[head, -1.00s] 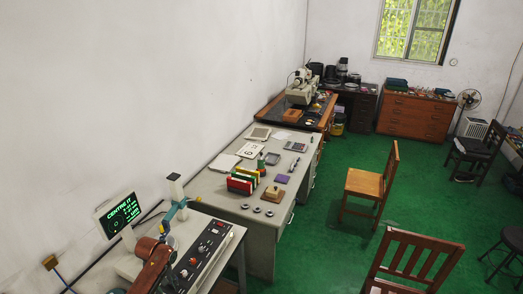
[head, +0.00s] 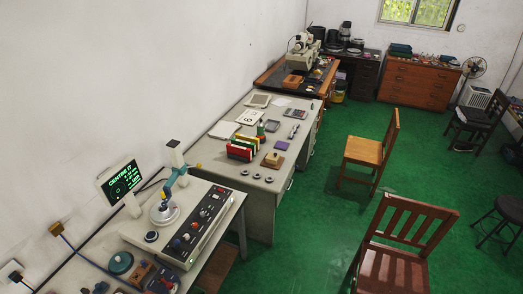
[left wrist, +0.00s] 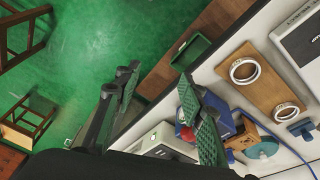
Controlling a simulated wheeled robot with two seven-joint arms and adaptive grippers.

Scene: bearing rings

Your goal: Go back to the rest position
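My left gripper (left wrist: 158,80) shows in the left wrist view with its two fingers well apart and nothing between them. It is above the bench edge, with green floor and a wooden shelf below. A wooden board (left wrist: 262,88) with two pale rings, one ring (left wrist: 244,70) and another ring (left wrist: 287,111), lies to the right of the fingers. In the head view neither gripper shows. The measuring machine (head: 190,225) stands on the near bench with a round silver stage (head: 164,213). Three small dark-centred rings (head: 257,176) lie on the grey desk.
A screen (head: 123,182) reading "CENTRE IT" stands behind the machine. The grey desk (head: 228,185) holds coloured bins (head: 242,149) and papers. Wooden chairs (head: 400,240) stand on the green floor (head: 320,225) to the right. A green tray (left wrist: 191,52) sits low beside the bench.

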